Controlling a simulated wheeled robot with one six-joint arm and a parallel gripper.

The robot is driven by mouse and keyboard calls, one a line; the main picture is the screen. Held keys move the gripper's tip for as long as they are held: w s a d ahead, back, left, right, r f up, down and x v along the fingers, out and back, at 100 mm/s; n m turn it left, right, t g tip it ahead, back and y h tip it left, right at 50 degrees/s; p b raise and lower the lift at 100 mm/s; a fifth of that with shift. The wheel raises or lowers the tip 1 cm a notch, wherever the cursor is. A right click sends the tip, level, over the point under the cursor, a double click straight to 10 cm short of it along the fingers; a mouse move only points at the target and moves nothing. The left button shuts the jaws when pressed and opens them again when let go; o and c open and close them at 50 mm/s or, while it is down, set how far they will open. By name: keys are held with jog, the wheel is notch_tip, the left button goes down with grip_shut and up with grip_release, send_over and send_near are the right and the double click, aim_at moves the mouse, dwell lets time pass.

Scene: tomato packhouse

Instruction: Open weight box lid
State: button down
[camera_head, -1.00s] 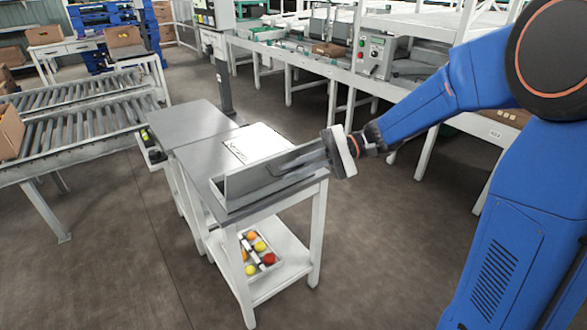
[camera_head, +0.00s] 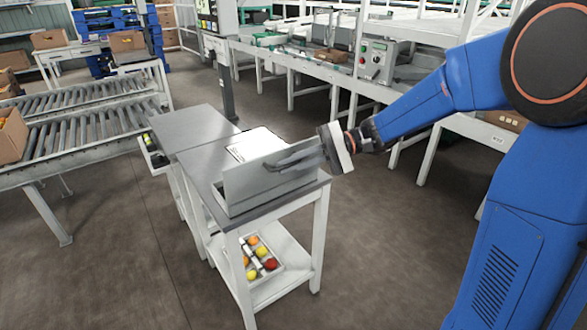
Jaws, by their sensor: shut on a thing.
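The grey weight box (camera_head: 245,201) stands near the front edge of the small table's dark top. Its lid (camera_head: 243,183) shows as a flat grey panel, raised and facing me. My gripper (camera_head: 275,165) comes in from the right, with its dark fingers pointing left along the panel's upper edge. It is shut on the lid near that edge. The inside of the box and its hinge are hidden behind the panel.
A white sheet (camera_head: 257,142) with dark print lies behind the panel. The lower shelf (camera_head: 285,275) holds a tray of several red, orange and yellow fruits (camera_head: 252,275). A roller conveyor (camera_head: 75,120) is at left, and a long packing line runs behind. Grey floor lies open in front.

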jog(key=c, duration=2.2)
grip_release()
jog(key=shift+w+f, duration=0.15)
jog(key=shift+f, duration=0.05)
jog(key=shift+d+r, duration=0.1)
jog(key=shift+r, duration=0.05)
jog(key=shift+d, duration=0.25)
jog(key=v, duration=1.7)
jog(key=shift+w, duration=0.15)
